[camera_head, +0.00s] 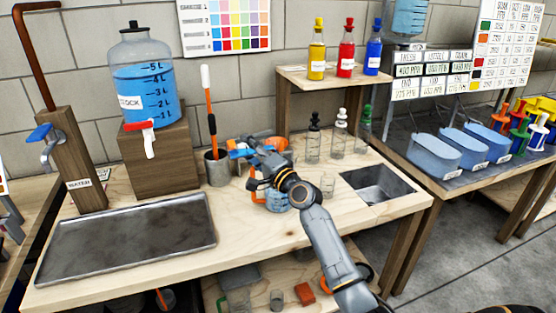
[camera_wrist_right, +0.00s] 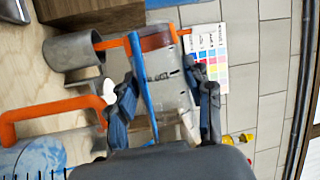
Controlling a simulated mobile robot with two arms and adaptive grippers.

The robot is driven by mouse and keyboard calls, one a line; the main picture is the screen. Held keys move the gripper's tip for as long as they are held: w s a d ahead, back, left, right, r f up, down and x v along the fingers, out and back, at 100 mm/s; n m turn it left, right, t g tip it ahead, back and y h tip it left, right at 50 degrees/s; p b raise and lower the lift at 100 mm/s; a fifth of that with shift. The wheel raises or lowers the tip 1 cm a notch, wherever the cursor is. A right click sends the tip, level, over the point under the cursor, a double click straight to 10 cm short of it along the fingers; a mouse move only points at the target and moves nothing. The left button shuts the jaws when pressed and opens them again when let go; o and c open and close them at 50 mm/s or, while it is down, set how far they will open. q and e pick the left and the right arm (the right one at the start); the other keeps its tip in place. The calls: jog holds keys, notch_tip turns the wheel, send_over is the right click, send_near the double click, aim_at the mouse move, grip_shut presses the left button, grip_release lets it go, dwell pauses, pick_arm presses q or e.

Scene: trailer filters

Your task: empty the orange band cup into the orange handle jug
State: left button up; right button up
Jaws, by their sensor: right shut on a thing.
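My right gripper (camera_head: 255,155) is above the jug, shut on a clear cup (camera_wrist_right: 170,85) that I take for the orange band cup. An orange part of it (camera_wrist_right: 155,38) shows in the wrist view. In the head view my fingers hide most of it. I cannot tell its exact tilt or what is in it. My left gripper is not in view.
A metal pot (camera_head: 217,167) holding an orange-handled tool stands to the left. Several clear bottles (camera_head: 313,138) stand behind right.

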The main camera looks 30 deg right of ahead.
jog(key=shift+s+d+r, duration=0.1)
jog(key=shift+s+d, duration=0.05)
jog(key=shift+d, duration=0.15)
jog(key=shift+a, duration=0.25)
jog(key=shift+d+r+m, duration=0.2)
jog(key=shift+d+m, duration=0.1)
jog(key=shift+m, duration=0.2)
jog(key=shift+a, duration=0.25)
jog(key=shift+d+t, duration=0.3)
jog(key=shift+a+f+m+h+b, duration=0.1)
jog(key=shift+a+m+h+b, duration=0.1)
jog(key=shift+m+h+b, duration=0.15)
jog(key=shift+d, duration=0.25)
jog(key=shift+a+f+m, duration=0.1)
jog(key=shift+a+m, duration=0.05)
jog(key=shift+m, duration=0.2)
jog(key=shift+s+d+b, duration=0.1)
jog(key=shift+d+b, duration=0.15)
jog(key=shift+b, duration=0.2)
jog(key=shift+a+m+t, duration=0.1)
jog(key=shift+m+t, duration=0.2)
